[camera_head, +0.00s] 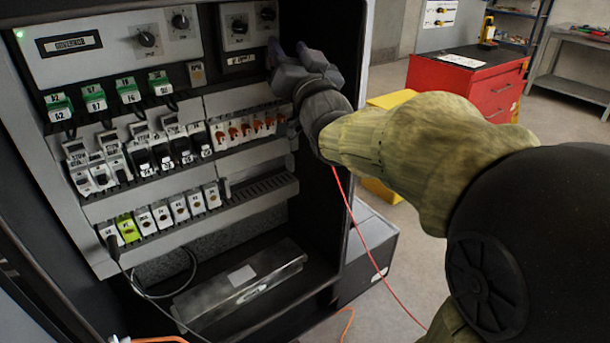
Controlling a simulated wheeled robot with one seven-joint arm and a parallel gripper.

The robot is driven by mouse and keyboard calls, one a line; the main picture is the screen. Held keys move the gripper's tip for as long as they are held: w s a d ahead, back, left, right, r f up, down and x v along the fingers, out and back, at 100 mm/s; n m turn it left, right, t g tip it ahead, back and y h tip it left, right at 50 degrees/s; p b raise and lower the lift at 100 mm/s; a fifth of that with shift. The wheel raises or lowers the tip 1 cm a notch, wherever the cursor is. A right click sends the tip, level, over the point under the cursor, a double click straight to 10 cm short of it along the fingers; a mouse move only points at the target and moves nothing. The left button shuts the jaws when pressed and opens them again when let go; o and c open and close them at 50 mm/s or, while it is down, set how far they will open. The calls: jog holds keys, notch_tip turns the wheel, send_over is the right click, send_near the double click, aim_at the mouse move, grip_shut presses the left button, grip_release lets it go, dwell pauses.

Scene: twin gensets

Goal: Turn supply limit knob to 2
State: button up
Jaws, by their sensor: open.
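Several round black knobs sit on the pale panels at the top of the open cabinet. Two are on the left panel, a larger knob (147,38) and a smaller knob (180,21). Two more are on the right panel, a left knob (239,26) and a right knob (267,14). Their labels are too small to read, so I cannot tell which is the supply limit knob. My gripper (285,54) is open beside the right panel, below and right of its right knob. It appears apart from the knobs. My wrist hides part of the cabinet's right side.
Below the knobs are green plugs (94,98), rows of breakers (165,150) and orange-marked switches (245,130). A thin red cable (365,235) hangs below my wrist. A red tool cabinet (465,85) and a workbench (575,65) stand behind, with open floor between.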

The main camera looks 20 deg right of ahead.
jog(key=a+v, duration=0.1)
jog(key=v, duration=0.6)
notch_tip(320, 180, down, 20)
jog(key=w+d+g+h, duration=0.1)
jog(key=g+h, duration=0.1)
jog(key=g, duration=0.6)
jog(key=shift+g, duration=0.4)
jog(key=shift+d, duration=0.1)
jog(key=s+a+f+n+g+p, duration=0.1)
jog(key=s+a+f+n+g, duration=0.1)
jog(key=s+f+g, duration=1.2)
notch_tip(320, 180, up, 21)
jog(key=t+p, duration=0.3)
jog(key=p, duration=2.2)
jog(key=shift+s+r, duration=0.25)
jog(key=shift+s, duration=0.05)
jog(key=shift+d, duration=0.1)
